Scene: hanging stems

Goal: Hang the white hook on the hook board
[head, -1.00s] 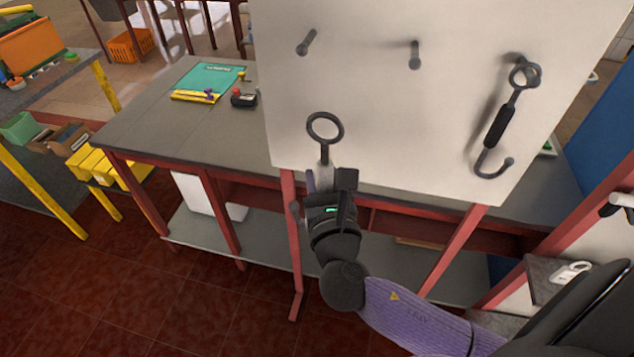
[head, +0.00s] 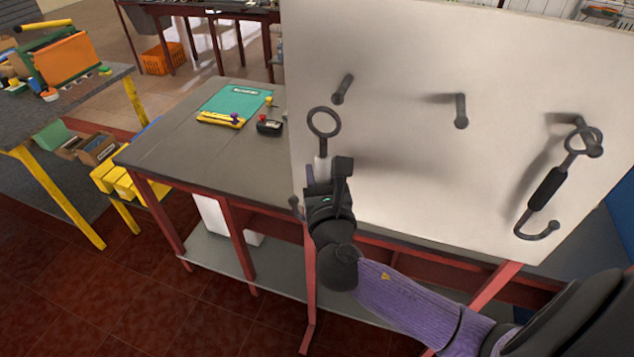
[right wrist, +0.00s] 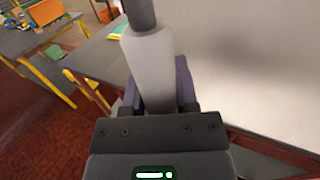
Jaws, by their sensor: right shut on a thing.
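The white hook (head: 323,123) has a dark ring at its top and a white grip below it. My right gripper (head: 320,180) is shut on the white grip, with the ring pointing up. The right wrist view shows the white grip (right wrist: 149,65) between the fingers. The white hook board (head: 400,180) stands behind. Its left peg (head: 342,89) is above and a little right of the ring, apart from it. The middle peg (head: 461,111) is bare. A black-gripped hook (head: 548,187) hangs on the right peg. My left gripper is not in view.
A grey workbench (head: 165,150) with red legs stands behind and left of the board. It holds a green mat (head: 228,105), a yellow tool and a small dark device. Yellow bins (head: 118,182) are at the left. The floor at lower left is clear.

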